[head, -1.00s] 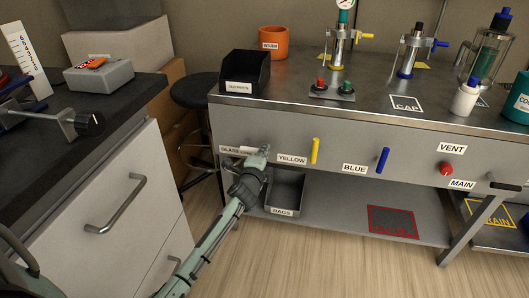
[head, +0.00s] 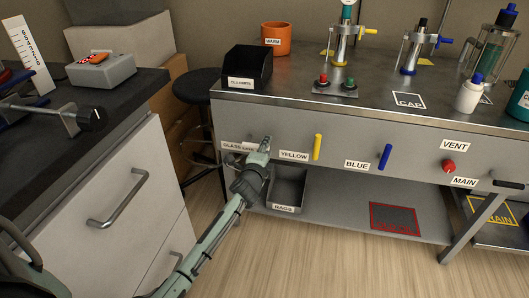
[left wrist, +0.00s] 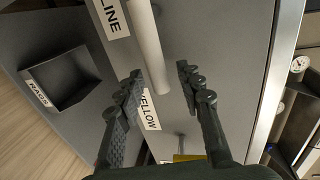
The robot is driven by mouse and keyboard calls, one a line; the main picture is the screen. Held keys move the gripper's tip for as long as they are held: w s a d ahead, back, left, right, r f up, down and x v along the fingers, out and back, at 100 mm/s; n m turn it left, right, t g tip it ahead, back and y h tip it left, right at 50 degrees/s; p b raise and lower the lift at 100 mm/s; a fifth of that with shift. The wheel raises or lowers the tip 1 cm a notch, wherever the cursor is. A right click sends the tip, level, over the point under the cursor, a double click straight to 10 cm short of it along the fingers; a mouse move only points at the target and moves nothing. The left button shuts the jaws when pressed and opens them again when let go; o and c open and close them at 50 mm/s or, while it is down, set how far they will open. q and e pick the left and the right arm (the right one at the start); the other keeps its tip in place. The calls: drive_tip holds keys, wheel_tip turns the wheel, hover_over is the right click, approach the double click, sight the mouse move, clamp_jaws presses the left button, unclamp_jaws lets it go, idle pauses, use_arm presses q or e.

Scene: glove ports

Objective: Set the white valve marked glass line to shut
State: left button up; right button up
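The white valve handle (left wrist: 148,45) shows as a pale bar in the left wrist view, beside the LINE label (left wrist: 112,18). Its lower end lies between my left gripper's fingertips (left wrist: 159,72), which are apart on either side of it in the picture. I cannot tell whether they touch it. In the head view my left gripper (head: 262,147) is at the front panel, at the right end of the GLASS LINE label (head: 237,147), and hides most of the valve. My right gripper is not in view.
A yellow handle (head: 317,147), a blue handle (head: 385,157) and a red knob (head: 449,166) are to the right on the same panel. The drawer cabinet (head: 115,190) stands close on the left.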

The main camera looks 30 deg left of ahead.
use_arm(q)
drive_tip(key=v, duration=1.1)
drive_tip(key=shift+s, duration=0.35)
drive_tip(key=shift+r, duration=0.15)
drive_tip(key=s+d+f+n+g+h+p, duration=0.1)
drive_tip(key=s+f+n+g, duration=0.5)
drive_tip(key=s, duration=0.8)
drive_tip(key=s+d+f+n+g+h+p, duration=0.1)
drive_tip(key=s+d+f+n+g, duration=0.1)
drive_tip(key=s+f+n+g, duration=0.4)
drive_tip(key=s+f+n, duration=0.1)
drive_tip(key=s+f, duration=0.4)
drive_tip(key=s, duration=0.2)
drive_tip(key=shift+s+n, duration=0.4)
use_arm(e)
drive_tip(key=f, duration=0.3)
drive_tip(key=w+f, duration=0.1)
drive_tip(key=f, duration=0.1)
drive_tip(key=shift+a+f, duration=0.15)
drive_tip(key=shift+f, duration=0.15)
